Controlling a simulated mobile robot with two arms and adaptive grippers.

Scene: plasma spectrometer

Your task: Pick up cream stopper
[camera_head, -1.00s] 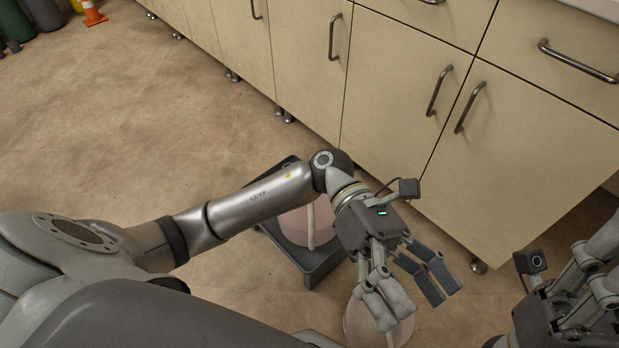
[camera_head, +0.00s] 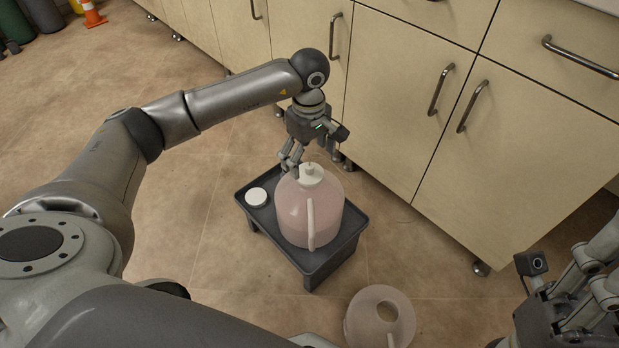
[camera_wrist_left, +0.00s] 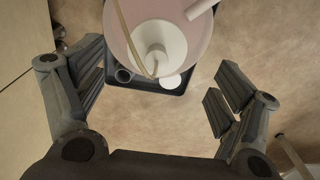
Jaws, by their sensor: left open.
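A cream-white stopper (camera_head: 312,173) sits in the mouth of a pinkish translucent jug (camera_head: 296,212). In the left wrist view the stopper (camera_wrist_left: 155,58) has a thin tube running over it. A flat white round lid (camera_head: 257,197) lies beside the jug on the dark stand (camera_head: 318,268). I cannot tell for sure which piece is the named stopper. My left gripper (camera_head: 292,160) is open and empty, just behind the jug's top. My right gripper (camera_head: 590,290) is partly cut off at the right edge.
A second jug (camera_head: 378,322) with an open mouth stands on the floor in front of the stand. A dark round opening or cup (camera_wrist_left: 124,76) shows on the stand in the left wrist view. Cream cabinets (camera_head: 395,110) line the back.

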